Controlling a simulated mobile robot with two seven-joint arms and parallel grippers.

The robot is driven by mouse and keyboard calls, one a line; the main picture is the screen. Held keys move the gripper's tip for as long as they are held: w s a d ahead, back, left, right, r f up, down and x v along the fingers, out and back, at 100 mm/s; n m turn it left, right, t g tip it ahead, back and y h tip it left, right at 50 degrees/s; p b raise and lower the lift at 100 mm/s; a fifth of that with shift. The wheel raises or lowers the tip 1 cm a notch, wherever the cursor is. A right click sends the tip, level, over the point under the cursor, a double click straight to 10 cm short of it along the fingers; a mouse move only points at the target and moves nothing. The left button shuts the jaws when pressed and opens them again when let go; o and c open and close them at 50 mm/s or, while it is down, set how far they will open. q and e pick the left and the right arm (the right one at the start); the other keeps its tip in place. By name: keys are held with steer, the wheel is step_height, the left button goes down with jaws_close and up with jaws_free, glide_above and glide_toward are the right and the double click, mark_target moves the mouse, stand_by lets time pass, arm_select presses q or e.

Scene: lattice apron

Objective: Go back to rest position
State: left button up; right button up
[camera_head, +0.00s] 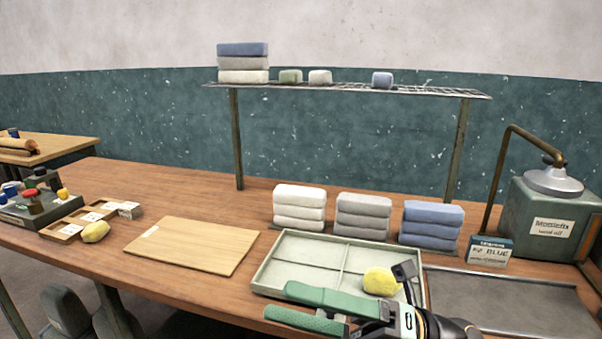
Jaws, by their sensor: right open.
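My right gripper (279,301) reaches in from the lower right, with its two green fingers pointing left and spread apart. It is open, and nothing shows between the fingers. The fingers cross in front of the near edge of a pale divided tray (300,245). A yellow rounded object (380,281) shows in the tray's near right part, beyond my gripper, whose body hides part of the tray there. My left gripper is not in view.
Folded white (299,208), grey (363,216) and blue (431,222) cloth stacks stand behind the tray. A wire shelf (440,92) rises above. A green-grey machine (540,222) stands right. A wooden board (195,245) and yellow object (96,232) lie left.

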steer(key=w+d+f+m+t+h+b, duration=0.1)
steer(key=w+d+f+m+t+h, duration=0.3)
steer(key=m+t, duration=0.5)
steer(key=w+d+f+m+t+h+b, duration=0.15)
steer(key=w+f+m+t, duration=0.4)
steer(key=m, duration=0.55)
steer(key=s+d+f+m+t+h, duration=0.1)
steer(key=d+f+m+h, duration=0.2)
steer(key=f+m+h, duration=0.45)
steer(key=s+d+f+m+t+h, duration=0.1)
steer(key=d+f+m+h, duration=0.2)
steer(key=f, duration=0.8)
steer(key=s+d+f+m+g+h+b, duration=0.15)
steer(key=s+f+m+g, duration=0.25)
steer(key=s+f, duration=0.55)
steer(key=s+d+f+m+g+h+b, duration=0.15)
steer(key=s+f+m+g, duration=0.35)
steer(key=f, duration=0.7)
step_height(320, 180, up, 13)
steer(key=s+d+t+p, duration=0.1)
steer(key=d+p, duration=0.1)
steer(key=p, duration=1.4)
steer(key=shift+s+d+f+h+p, duration=0.2)
steer(key=shift+h+p, duration=0.1)
steer(key=shift+h, duration=0.1)
steer(key=shift+n+t, duration=0.25)
